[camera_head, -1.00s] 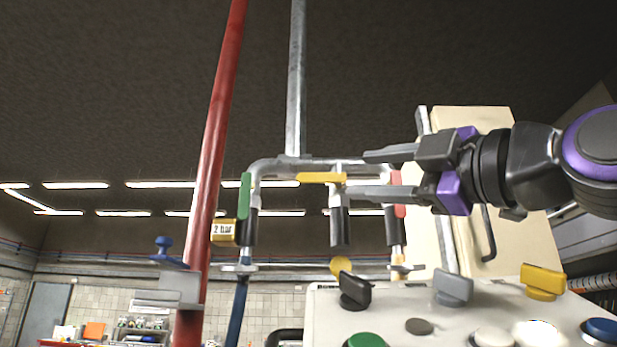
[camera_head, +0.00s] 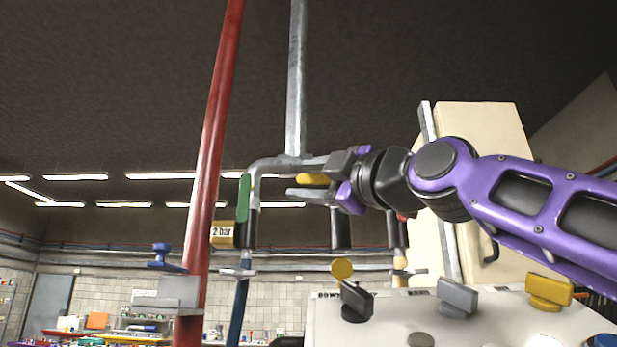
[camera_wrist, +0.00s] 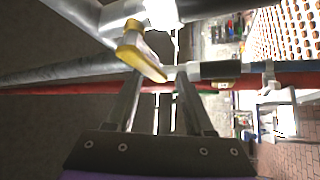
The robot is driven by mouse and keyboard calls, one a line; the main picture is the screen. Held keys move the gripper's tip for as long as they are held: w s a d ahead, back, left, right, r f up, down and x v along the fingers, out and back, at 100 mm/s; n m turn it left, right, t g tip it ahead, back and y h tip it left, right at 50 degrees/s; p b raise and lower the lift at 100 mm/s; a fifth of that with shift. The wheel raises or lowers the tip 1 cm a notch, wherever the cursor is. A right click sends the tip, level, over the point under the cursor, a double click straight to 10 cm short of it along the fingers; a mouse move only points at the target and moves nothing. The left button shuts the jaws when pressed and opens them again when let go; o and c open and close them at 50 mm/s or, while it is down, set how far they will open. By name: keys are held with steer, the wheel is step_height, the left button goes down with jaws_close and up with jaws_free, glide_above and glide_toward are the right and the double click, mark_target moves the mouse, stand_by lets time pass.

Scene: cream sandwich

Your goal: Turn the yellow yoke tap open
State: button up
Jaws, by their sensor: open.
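The yellow yoke tap (camera_head: 312,179) has a flat yellow lever on the middle branch of the grey pipe yoke. In the head view it lies level, partly hidden by my gripper (camera_head: 314,177). In the wrist view the yellow lever (camera_wrist: 140,54) slants down to the right from its grey pipe fitting. Its free end appears between the fingertips of my gripper (camera_wrist: 160,78). The jaws are open, and I cannot tell whether either finger touches the lever.
A green lever (camera_head: 244,196) is on the left branch, beside a "2 bar" tag (camera_head: 222,234). A red pipe (camera_head: 212,130) stands left of the yoke. A panel (camera_head: 400,310) with several knobs lies below. A cream cabinet (camera_head: 485,150) stands behind my arm.

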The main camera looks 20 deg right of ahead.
steer(key=shift+c, duration=0.3)
jaws_close()
steer(key=shift+n+g+p, duration=0.3)
steer(key=shift+p, duration=0.2)
steer(key=shift+f+n+g+p, duration=0.25)
steer(key=shift+n+g+p, duration=0.2)
steer(key=shift+p, duration=0.2)
steer(key=s+d+f+n+g+h+p, duration=0.1)
steer(key=d+f+n+g+h+p, duration=0.1)
steer(key=d+f+n+g+h, duration=0.2)
steer(key=shift+s+d+n+g+h, duration=0.25)
steer(key=shift+n+g+h, duration=1.05)
steer(key=shift+n+g, duration=0.75)
steer(key=shift+d+n, duration=0.2)
steer(key=shift+n, duration=0.3)
